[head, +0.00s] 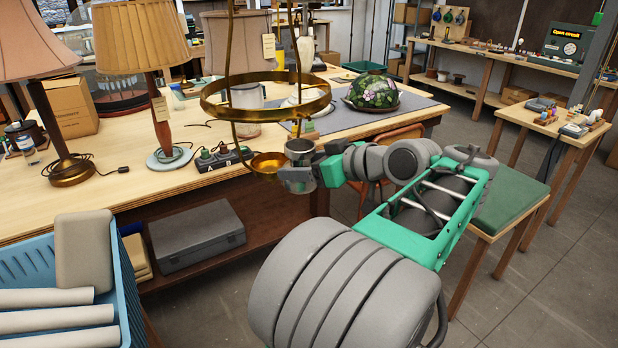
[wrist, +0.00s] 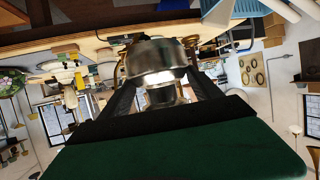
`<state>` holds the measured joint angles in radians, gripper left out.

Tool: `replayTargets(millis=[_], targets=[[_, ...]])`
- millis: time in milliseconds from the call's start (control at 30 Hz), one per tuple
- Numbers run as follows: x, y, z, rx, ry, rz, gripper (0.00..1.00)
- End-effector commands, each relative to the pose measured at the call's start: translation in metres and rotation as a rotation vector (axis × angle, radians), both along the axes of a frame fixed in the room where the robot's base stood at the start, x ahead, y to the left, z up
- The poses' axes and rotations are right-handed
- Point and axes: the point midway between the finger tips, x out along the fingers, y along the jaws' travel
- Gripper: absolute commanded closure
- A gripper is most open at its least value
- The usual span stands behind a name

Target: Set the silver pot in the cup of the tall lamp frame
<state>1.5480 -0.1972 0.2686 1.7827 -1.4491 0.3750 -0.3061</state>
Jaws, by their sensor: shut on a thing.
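The silver pot (head: 299,147) is held upright in my gripper (head: 297,178), just right of the brass cup in the head view. The tall lamp frame (head: 231,108) is brass, with a wide ring and thin curved rods. Its small cup (head: 267,161) hangs below the ring, and no pot is in it. The pot's rim looks slightly higher than the cup; whether they touch I cannot tell. In the wrist view the pot (wrist: 155,58) fills the space between my fingers and hides most of the frame behind it.
A blue crate (head: 122,285) with rolls is at the lower left. A green-topped stool (head: 505,200) stands right of my arm.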

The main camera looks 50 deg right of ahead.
Motion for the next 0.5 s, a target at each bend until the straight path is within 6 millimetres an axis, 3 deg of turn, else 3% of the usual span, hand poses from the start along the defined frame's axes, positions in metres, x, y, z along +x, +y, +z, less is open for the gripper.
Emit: replayTargets(millis=[500], targets=[[0.047,-0.013,0.000,-0.001,-0.001,0.003,0.83]])
